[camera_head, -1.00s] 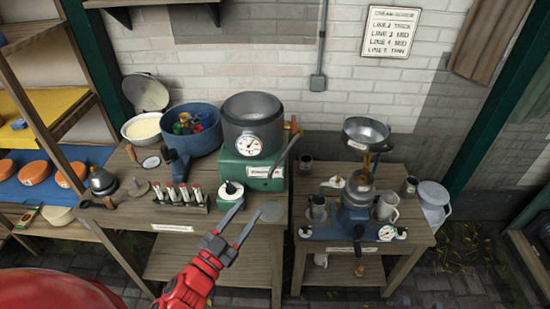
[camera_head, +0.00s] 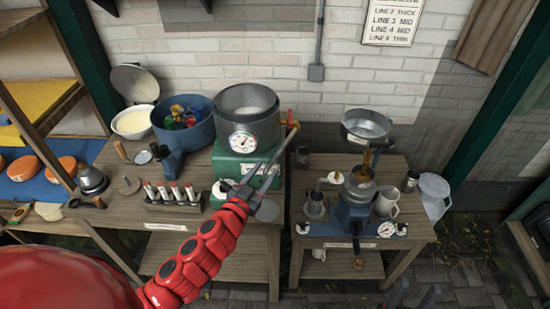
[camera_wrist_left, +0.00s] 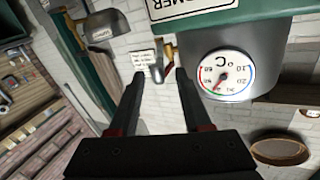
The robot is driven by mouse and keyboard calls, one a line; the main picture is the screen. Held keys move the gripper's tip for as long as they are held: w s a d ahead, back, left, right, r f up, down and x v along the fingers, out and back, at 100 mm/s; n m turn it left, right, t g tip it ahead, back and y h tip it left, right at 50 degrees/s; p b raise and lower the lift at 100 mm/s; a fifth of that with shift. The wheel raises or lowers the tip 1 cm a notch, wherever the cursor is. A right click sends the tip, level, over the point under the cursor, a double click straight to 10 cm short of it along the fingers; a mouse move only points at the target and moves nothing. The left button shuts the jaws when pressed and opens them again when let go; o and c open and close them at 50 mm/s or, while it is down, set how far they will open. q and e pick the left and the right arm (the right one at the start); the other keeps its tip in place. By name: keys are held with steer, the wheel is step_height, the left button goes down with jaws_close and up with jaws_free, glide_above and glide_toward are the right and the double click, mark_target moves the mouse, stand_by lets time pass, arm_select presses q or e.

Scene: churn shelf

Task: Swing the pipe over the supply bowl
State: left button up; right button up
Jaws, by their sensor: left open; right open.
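The supply bowl (camera_head: 366,125) is a grey metal bowl on top of the blue separator, to the right of the pipe. My left gripper (camera_head: 268,165) is open, its fingertips at the pipe's lower end; whether they touch it I cannot tell. In the left wrist view a small grey and copper part (camera_wrist_left: 158,68) shows between the open fingers. My right gripper (camera_head: 414,293) shows only as two dark, spread fingertips at the bottom edge.
A gap separates the two tables. The dial gauge (camera_wrist_left: 225,75) is close in the left wrist view.

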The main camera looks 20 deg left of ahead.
mark_target(275, 156)
arm_select(q)
steer(key=w, duration=0.4)
steer(key=w+d, duration=0.1)
steer(key=w, duration=0.1)
steer(key=shift+w+p, duration=0.35)
steer(key=shift+p, duration=0.05)
steer(key=shift+d, duration=0.1)
jaws_close()
stand_by(1.0)
